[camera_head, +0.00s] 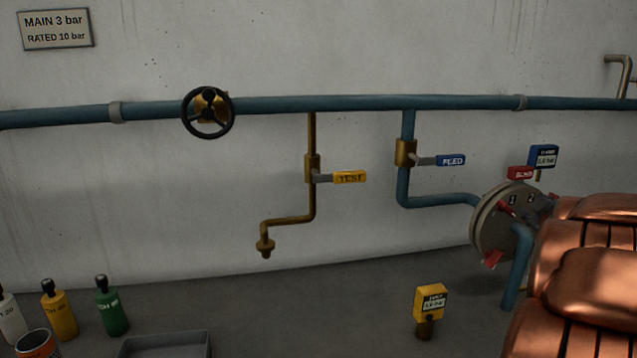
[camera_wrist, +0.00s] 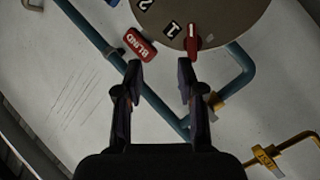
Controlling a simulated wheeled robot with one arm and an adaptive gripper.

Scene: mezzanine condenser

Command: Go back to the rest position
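My gripper (camera_wrist: 160,68) shows in the wrist view with its two dark fingers apart and nothing between them. It points toward a round grey flange plate (camera_wrist: 165,15) marked 1 and 2, with a red lever (camera_wrist: 192,38) near its edge.
A blue main pipe (camera_head: 300,104) with a black handwheel (camera_head: 208,112) crosses the wall. TEST (camera_head: 349,177) and FEED (camera_head: 451,160) handles project below it. A yellow device (camera_head: 430,302), bottles (camera_head: 112,308) and a grey tray (camera_head: 165,344) stand low. Copper-coloured shapes block the lower right.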

